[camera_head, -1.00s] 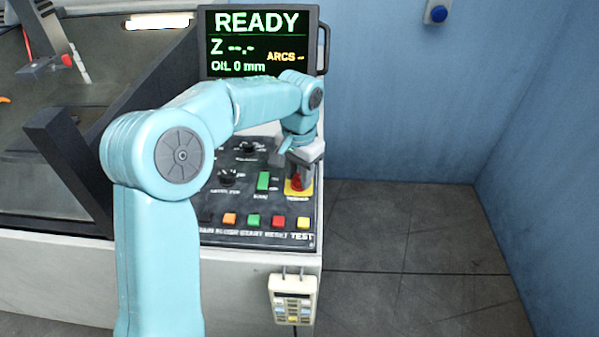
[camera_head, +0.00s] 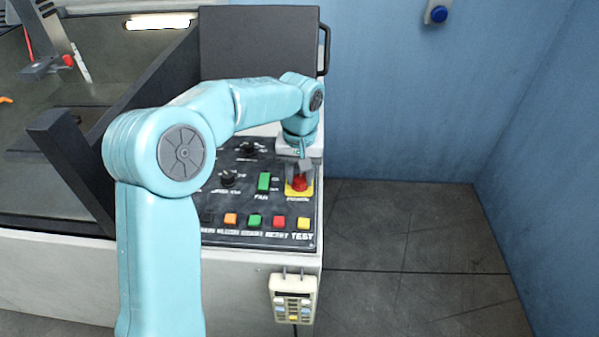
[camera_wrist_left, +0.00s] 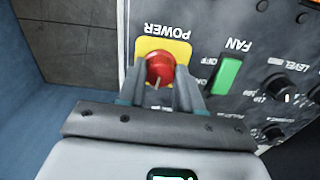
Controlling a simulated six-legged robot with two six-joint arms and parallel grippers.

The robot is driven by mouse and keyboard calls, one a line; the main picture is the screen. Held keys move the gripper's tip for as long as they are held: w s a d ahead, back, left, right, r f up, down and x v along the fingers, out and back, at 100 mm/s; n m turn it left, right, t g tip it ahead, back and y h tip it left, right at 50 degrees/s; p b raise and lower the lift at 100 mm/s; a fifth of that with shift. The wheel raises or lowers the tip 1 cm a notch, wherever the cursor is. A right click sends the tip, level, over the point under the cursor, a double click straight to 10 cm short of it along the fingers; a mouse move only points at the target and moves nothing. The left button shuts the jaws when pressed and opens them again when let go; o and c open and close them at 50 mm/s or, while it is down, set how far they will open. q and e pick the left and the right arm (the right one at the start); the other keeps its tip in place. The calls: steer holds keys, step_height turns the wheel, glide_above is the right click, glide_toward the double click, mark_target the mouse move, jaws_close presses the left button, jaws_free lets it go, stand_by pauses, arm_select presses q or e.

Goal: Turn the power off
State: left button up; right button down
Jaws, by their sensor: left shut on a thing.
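The red power knob (camera_head: 299,183) sits on a yellow plate (camera_head: 305,195) labelled POWER at the right of the black control panel. In the left wrist view the red knob (camera_wrist_left: 159,66) shows between my two grey fingers, with a pale mark on its near side. My left gripper (camera_head: 299,170) points down at the knob and is shut on it, one finger on each side. The display screen (camera_head: 260,42) above the panel is dark and blank. My right gripper is not in view.
A green FAN switch (camera_head: 263,182) is just left of the knob, with black dials (camera_head: 228,179) further left. A row of coloured buttons (camera_head: 254,221) lies in front. A handheld keypad (camera_head: 292,298) hangs below the panel. The floor at right is clear.

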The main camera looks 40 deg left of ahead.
mark_target(299, 178)
arm_select(q)
steer(key=n, duration=0.4)
steer(key=shift+w+n, duration=0.15)
steer(key=shift+n, duration=0.15)
steer(key=shift+a+r+n, duration=0.1)
steer(key=shift+n, duration=2.2)
steer(key=o, duration=1)
steer(key=shift+o, duration=0.2)
step_height(299, 178, up, 16)
steer(key=p, duration=0.2)
